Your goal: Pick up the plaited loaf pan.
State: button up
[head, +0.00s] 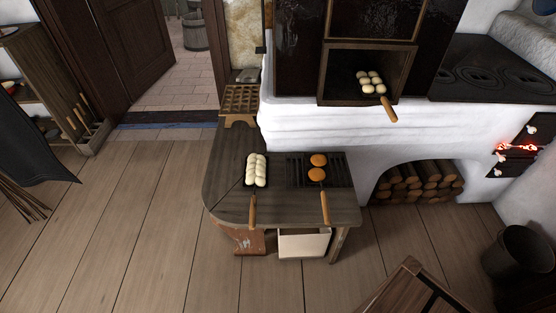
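The plaited loaf pan (246,182) sits on the left part of the wooden bench in front of the stove. It is dark and carries a pale plaited loaf (257,170). Its wooden handle (252,211) points toward the bench's front edge and seems to reach past it. My gripper is not in view, so its state does not show.
Right of the pan, a slatted dark rack or pan with two orange-brown rounds (318,161) has a handle (325,208). A bun pan with a handle (389,109) sits in the oven opening. Embers glow (517,147) at right. Floor (150,240) is clear front left.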

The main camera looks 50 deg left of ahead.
aim_at(256, 175)
jog(key=u, duration=2.05)
